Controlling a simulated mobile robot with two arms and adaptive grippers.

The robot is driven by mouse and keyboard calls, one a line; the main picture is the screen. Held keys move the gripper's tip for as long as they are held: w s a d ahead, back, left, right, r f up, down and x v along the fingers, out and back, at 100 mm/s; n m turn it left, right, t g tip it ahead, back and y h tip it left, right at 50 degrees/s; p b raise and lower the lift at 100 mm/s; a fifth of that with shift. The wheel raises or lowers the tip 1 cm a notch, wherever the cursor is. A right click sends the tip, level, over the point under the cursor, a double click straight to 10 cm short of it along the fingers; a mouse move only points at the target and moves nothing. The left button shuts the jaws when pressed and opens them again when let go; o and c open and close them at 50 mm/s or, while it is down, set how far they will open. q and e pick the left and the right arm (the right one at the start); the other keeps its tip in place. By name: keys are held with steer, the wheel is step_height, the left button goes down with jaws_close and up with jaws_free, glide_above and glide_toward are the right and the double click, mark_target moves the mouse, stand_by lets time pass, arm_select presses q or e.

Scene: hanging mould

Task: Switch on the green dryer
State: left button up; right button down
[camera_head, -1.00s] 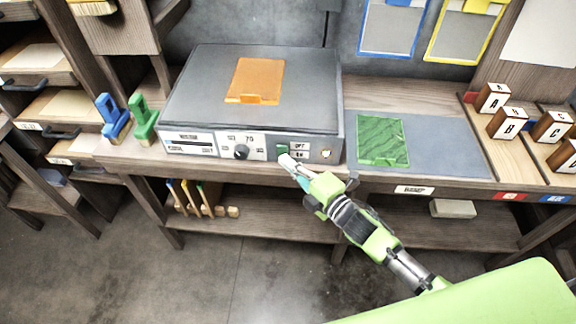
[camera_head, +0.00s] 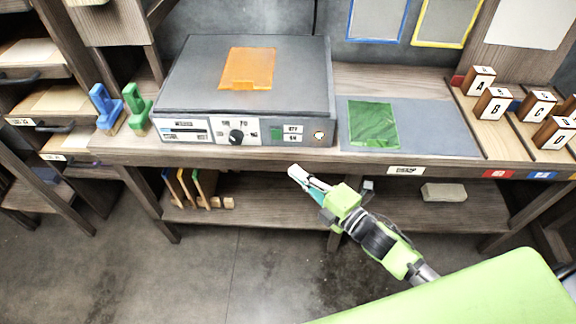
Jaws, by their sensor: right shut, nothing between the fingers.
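A grey box-shaped machine (camera_head: 190,90) stands on the workbench, with an orange sheet (camera_head: 249,69) on its lid. Its front panel has a black dial (camera_head: 236,137), a small green switch (camera_head: 276,134) beside OFF and ON labels (camera_head: 293,133), and a small round light or button (camera_head: 319,136) at the right. The switch is too small to tell which way it is set, and I cannot tell if the light is lit. My right gripper (camera_head: 296,174) is shut and empty, in front of the bench edge below the panel, apart from the switch. My left gripper is not in view.
A green sheet (camera_head: 373,124) lies on a grey mat (camera_head: 440,138) right of the machine. Blue (camera_head: 105,105) and green (camera_head: 136,106) holders stand at its left. Lettered blocks (camera_head: 493,103) sit at the right. A lower shelf (camera_head: 270,215) runs under the bench.

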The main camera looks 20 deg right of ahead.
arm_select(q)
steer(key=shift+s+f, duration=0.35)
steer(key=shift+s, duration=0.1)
arm_select(e)
steer(key=shift+v, duration=1.8)
steer(key=shift+f, duration=0.2)
steer(key=s+d+f+m+g+h, duration=0.2)
steer(key=s+d+f+m, duration=0.15)
steer(key=f, duration=0.65)
steer(key=s+d+f+m+g+h, duration=0.2)
steer(key=d+f+m, duration=0.15)
steer(key=f, duration=0.65)
steer(key=s+d+f+m+g+h, duration=0.1)
steer(key=s+d+f+m+h, duration=0.2)
steer(key=f, duration=0.8)
steer(key=s+f+m+g, duration=0.5)
steer(key=s+f+m, duration=0.1)
steer(key=s+f, duration=0.75)
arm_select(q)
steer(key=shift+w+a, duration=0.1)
arm_select(e)
steer(key=s+a+f+m+g, duration=0.2)
steer(key=s+f, duration=0.1)
steer(key=s, duration=0.6)
steer(key=s+a+f+m+g, duration=0.2)
steer(key=s+f, duration=0.1)
steer(key=s, duration=0.7)
steer(key=shift+f+m+g+h, duration=0.2)
steer(key=shift+m+g+h, duration=0.1)
steer(key=shift+h, duration=0.1)
